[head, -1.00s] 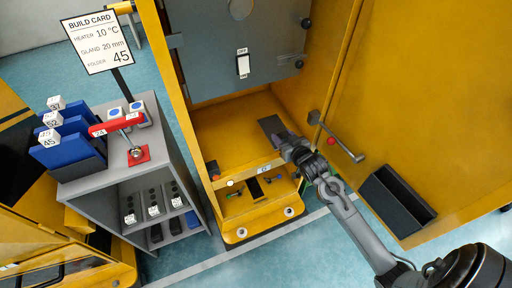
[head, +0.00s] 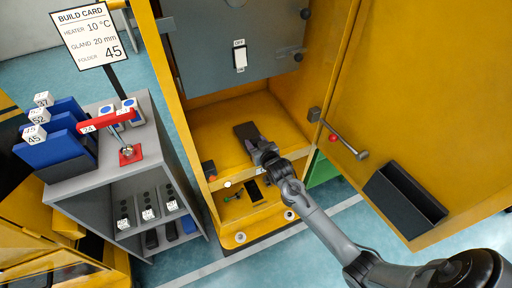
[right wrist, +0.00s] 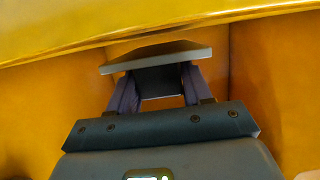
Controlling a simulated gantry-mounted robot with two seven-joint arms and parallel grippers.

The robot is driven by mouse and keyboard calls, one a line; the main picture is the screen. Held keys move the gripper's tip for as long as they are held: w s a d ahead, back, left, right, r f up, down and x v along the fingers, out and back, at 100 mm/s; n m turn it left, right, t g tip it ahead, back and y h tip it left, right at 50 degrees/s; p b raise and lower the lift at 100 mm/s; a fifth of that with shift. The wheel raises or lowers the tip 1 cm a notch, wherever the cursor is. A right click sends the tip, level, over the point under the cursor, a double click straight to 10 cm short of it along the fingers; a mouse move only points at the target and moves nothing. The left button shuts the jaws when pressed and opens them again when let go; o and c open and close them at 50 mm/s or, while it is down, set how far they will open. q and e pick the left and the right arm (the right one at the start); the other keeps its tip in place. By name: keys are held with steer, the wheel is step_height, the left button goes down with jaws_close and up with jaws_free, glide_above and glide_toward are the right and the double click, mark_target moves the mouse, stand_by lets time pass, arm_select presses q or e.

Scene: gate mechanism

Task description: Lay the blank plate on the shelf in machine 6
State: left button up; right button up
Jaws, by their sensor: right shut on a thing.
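The blank plate (head: 244,130) is a dark grey rectangle inside the open yellow machine, above its shelf (head: 215,130). In the right wrist view the plate (right wrist: 155,56) spans across the front of the fingers. My right gripper (head: 260,150) is shut on the plate's near end. The same gripper (right wrist: 155,85) shows its two fingers on the plate in the right wrist view. I cannot tell whether the plate touches the shelf. My left gripper is not in view.
The machine's yellow door (head: 425,90) stands open at the right with a black bin (head: 403,202) on it. A grey panel with a switch (head: 240,58) hangs above the shelf. A grey cabinet (head: 100,185) with blue folders (head: 50,150) and a build card (head: 90,37) stands left.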

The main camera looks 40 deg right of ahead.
steer(key=shift+f, duration=0.7)
steer(key=o, duration=1.4)
steer(key=shift+f, duration=0.15)
